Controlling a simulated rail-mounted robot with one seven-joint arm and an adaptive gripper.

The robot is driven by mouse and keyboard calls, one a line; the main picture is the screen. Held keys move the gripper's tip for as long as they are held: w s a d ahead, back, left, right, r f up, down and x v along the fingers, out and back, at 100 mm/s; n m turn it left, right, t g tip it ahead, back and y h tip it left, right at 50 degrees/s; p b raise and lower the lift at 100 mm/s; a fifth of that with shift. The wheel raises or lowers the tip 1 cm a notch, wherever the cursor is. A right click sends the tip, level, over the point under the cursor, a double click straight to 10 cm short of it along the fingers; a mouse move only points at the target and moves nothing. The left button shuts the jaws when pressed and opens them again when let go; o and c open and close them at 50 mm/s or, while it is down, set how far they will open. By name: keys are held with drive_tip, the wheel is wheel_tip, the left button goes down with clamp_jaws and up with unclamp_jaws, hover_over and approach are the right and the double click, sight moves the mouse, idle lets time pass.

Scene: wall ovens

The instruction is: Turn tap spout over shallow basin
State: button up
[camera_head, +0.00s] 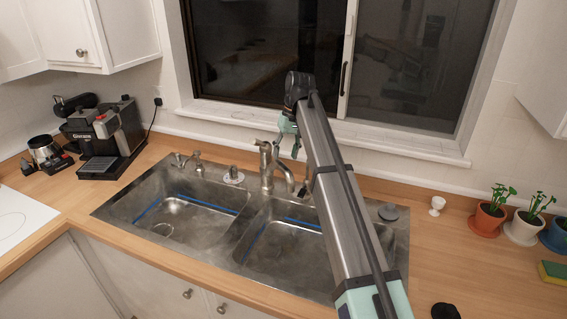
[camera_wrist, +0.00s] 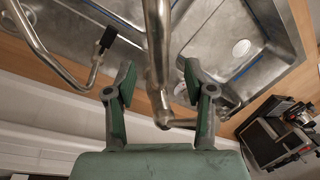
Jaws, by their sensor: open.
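The metal tap (camera_head: 266,168) stands at the middle of the sink's back edge. Its curved spout (camera_head: 284,174) points right and forward, toward the right basin (camera_head: 285,240). The left basin (camera_head: 185,212) lies on the other side of the divider; its round drain also shows in the wrist view (camera_wrist: 241,48). I cannot tell for sure from depth which basin is shallow. My gripper (camera_head: 287,128) is above and behind the tap. In the wrist view, my gripper (camera_wrist: 160,78) is open, with a metal tap part (camera_wrist: 157,55) between its fingers; contact is unclear.
A thin curved pipe with a black tip (camera_wrist: 107,40) is beside the gripper. A smaller fixture (camera_head: 196,165) is left of the tap. The window sill (camera_head: 235,116) is close behind. A coffee machine (camera_head: 105,140) is at left, potted plants (camera_head: 489,218) at right.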

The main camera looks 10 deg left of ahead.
wheel_tip(320, 180, up, 6)
drive_tip(key=d, duration=0.1)
drive_tip(key=shift+w+r, duration=0.25)
drive_tip(key=shift+w, duration=0.05)
